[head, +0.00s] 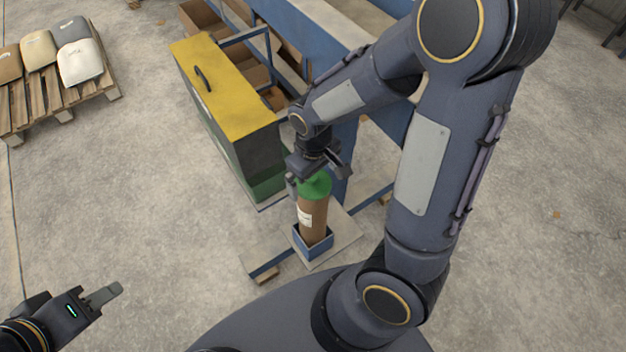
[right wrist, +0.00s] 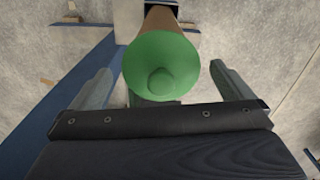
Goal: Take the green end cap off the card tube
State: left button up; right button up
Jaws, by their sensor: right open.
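The brown card tube (head: 312,218) with a white label stands upright in a small blue holder (head: 313,246) on a low base. The green end cap (head: 317,186) sits on the tube's top. My right gripper (head: 320,178) is right above the cap. In the right wrist view the cap (right wrist: 161,66), with a round knob in its middle, lies between the two spread fingers of the right gripper (right wrist: 160,88). There is a gap on each side, so neither finger touches it. My left gripper (head: 104,294) is at the lower left, far from the tube and empty; its finger opening is not clear.
A yellow-topped cabinet (head: 225,85) stands just behind and left of the tube. A blue frame (head: 310,45) with cardboard boxes is behind it. A pallet (head: 50,95) with sacks is at the far left. Open floor lies between.

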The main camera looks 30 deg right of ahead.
jog(key=shift+f, duration=0.25)
jog(key=c, duration=0.9)
